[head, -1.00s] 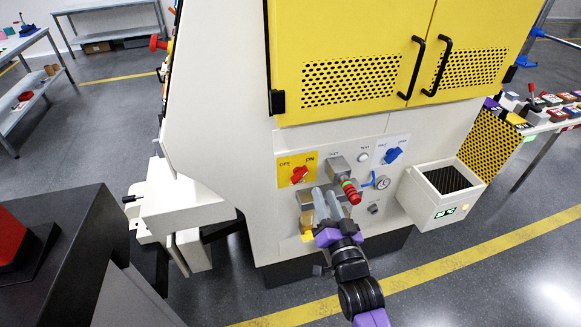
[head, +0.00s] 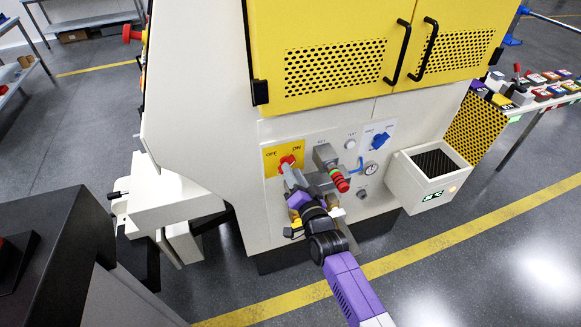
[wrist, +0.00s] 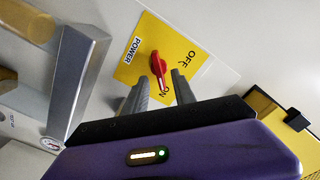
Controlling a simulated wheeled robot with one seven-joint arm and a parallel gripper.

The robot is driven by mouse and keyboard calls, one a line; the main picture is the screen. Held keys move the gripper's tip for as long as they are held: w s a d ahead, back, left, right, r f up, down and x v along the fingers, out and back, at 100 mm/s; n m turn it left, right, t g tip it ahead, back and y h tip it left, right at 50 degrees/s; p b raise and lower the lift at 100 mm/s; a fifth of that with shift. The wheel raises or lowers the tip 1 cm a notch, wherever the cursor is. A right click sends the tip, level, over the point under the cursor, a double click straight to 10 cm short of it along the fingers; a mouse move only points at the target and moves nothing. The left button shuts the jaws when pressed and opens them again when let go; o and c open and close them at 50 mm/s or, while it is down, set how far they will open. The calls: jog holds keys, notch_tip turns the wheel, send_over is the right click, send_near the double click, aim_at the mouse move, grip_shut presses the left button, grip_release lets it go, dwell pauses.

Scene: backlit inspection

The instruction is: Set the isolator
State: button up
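The isolator is a red rotary handle (head: 287,160) on a yellow plate (head: 269,154) marked OFF and ON, low on the machine front. In the wrist view the red handle (wrist: 157,66) stands on its yellow plate (wrist: 134,68), which also reads POWER; one end of the handle points at ON. My gripper (head: 291,172) is just in front of the handle and hides the plate's lower part. In the wrist view my gripper (wrist: 160,79) is open, with a fingertip on either side of the handle's near end and visible gaps. Contact cannot be told.
Right of the plate, a grey block holds a red-and-green banded rod (head: 340,180), close to my fingers. Further right are a blue switch (head: 381,140), a gauge (head: 371,169) and a white bin (head: 398,183). Yellow doors (head: 330,30) are above. Floor space is clear at right.

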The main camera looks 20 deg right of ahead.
jog(key=shift+w, duration=1.1)
grip_shut()
